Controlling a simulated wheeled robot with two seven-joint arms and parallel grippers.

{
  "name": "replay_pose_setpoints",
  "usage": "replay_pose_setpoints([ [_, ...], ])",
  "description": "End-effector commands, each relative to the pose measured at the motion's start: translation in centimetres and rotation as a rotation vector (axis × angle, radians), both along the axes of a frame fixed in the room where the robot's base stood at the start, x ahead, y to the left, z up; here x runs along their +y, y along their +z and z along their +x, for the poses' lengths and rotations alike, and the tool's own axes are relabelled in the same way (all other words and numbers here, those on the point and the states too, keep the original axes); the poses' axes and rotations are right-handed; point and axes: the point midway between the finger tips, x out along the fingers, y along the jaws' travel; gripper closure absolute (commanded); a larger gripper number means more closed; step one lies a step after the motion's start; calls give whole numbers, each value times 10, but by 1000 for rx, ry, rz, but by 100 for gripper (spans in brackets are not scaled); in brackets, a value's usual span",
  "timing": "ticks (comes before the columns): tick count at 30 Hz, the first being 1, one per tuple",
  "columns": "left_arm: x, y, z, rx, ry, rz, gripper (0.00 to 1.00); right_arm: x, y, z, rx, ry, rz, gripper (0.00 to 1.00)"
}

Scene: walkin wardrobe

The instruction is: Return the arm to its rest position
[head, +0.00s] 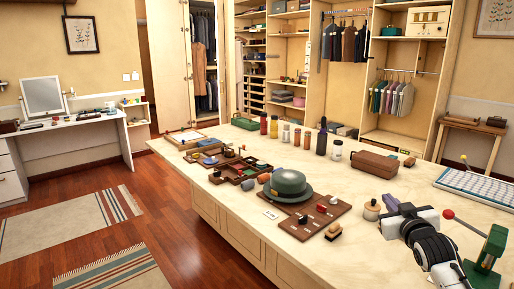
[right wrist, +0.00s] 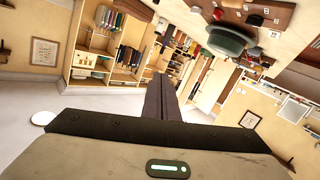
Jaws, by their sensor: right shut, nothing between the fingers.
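My right arm comes in from the lower right in the head view. Its gripper (head: 389,203) is over the right part of the wooden island, beside a small round jar (head: 371,211). In the right wrist view the dark fingers (right wrist: 163,97) are together and hold nothing. That view is turned over, with the island at the top and the wardrobe shelves beyond the fingers. My left arm and gripper are not in view.
A green stand (head: 489,250) is right of my arm, with a white keyboard-like tray (head: 478,186) behind. A brown case (head: 374,163) and several bottles (head: 322,138) stand farther back.

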Motion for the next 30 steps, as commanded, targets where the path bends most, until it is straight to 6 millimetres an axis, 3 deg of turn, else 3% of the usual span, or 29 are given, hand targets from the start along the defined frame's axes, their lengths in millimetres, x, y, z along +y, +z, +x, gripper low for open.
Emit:
replay_pose_setpoints([
  [1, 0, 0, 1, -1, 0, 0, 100, 7, -3, -2, -14, 26, -52, 100],
  [5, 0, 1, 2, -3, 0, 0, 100, 33, -66, -31, 69, 60, -29, 100],
  [11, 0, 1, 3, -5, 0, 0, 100, 75, -160, -95, 196, 119, 8, 100],
  [14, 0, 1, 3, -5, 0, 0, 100, 99, -209, -142, 272, 150, 38, 100],
  [18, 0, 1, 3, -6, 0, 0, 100, 134, -269, -220, 387, 189, 92, 100],
  [24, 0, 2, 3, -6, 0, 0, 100, 178, -326, -344, 549, 222, 186, 100],
  [27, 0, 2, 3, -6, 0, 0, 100, 194, -339, -394, 611, 228, 228, 100],
  [30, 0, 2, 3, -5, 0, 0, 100, 203, -344, -428, 653, 228, 256, 100],
])
